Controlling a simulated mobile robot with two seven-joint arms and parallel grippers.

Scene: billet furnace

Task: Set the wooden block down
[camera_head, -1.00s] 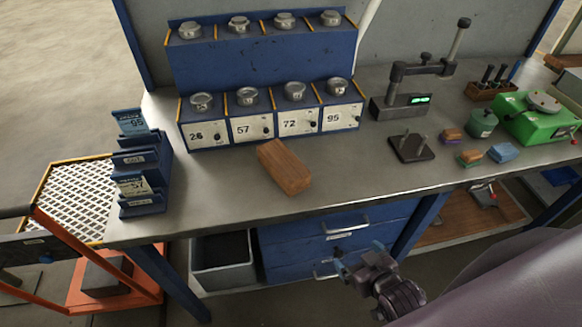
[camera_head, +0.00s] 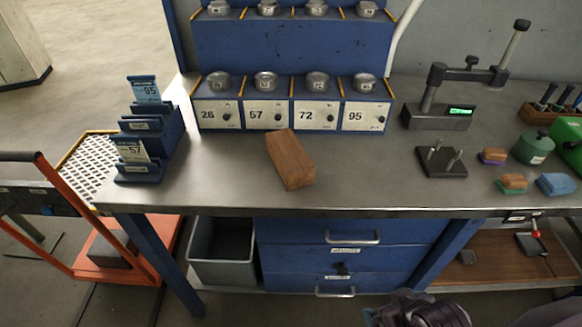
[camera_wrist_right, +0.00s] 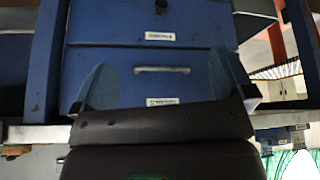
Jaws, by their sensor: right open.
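The wooden block (camera_head: 290,160) lies on the grey workbench top (camera_head: 230,182), in front of the units labelled 57 and 72, with its long side slanting toward the front edge. No gripper touches it. My right gripper (camera_wrist_right: 165,78) is open and empty in the right wrist view, its two bluish fingers apart before the blue drawers. In the head view, only part of my right wrist shows at the bottom edge, below the bench top and away from the block. My left gripper is not in view.
The blue rack of numbered units (camera_head: 291,114) stands behind the block. A card holder (camera_head: 150,145) is left, a dark pegged plate (camera_head: 441,162) and a clamp stand (camera_head: 437,117) right. Small wooden-topped blocks (camera_head: 512,182) lie further right. Bench around the block is clear.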

